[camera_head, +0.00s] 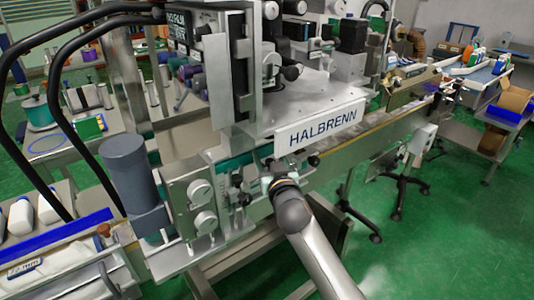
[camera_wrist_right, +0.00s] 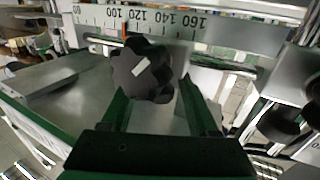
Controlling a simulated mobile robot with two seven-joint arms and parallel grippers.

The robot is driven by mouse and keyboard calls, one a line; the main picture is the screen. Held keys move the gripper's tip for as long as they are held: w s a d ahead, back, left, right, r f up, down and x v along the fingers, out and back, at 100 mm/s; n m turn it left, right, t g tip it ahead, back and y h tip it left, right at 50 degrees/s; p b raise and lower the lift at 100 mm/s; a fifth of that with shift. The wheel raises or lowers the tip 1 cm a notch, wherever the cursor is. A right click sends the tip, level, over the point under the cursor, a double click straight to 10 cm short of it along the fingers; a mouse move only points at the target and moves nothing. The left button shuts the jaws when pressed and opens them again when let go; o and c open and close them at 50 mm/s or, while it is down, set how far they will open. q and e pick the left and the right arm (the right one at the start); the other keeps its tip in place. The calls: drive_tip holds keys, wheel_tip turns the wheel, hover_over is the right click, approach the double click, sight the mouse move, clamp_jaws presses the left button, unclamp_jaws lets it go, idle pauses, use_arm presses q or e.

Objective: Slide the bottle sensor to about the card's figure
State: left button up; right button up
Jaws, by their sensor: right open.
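My right gripper (camera_head: 268,184) is at the front of the labelling machine, below the HALBRENN plate. In the right wrist view its two dark green fingers (camera_wrist_right: 155,88) are apart, with a black lobed knob (camera_wrist_right: 142,68) between or just beyond their tips; I cannot tell whether they touch it. The bottle sensor itself is not clearly identifiable. A white label (camera_head: 25,268) at lower left ends in "mm"; its figure is hard to read.
The HALBRENN machine plate (camera_head: 322,125) overhangs just above my right gripper. A grey motor cylinder (camera_head: 130,170) and a plate with two round knobs (camera_head: 203,205) stand to its left. The conveyor (camera_head: 385,128) runs off to the right. Green floor (camera_head: 440,230) is open at lower right.

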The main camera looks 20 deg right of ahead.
drive_tip(key=shift+w, duration=0.45)
clamp_jaws()
idle(0.3)
idle(0.9)
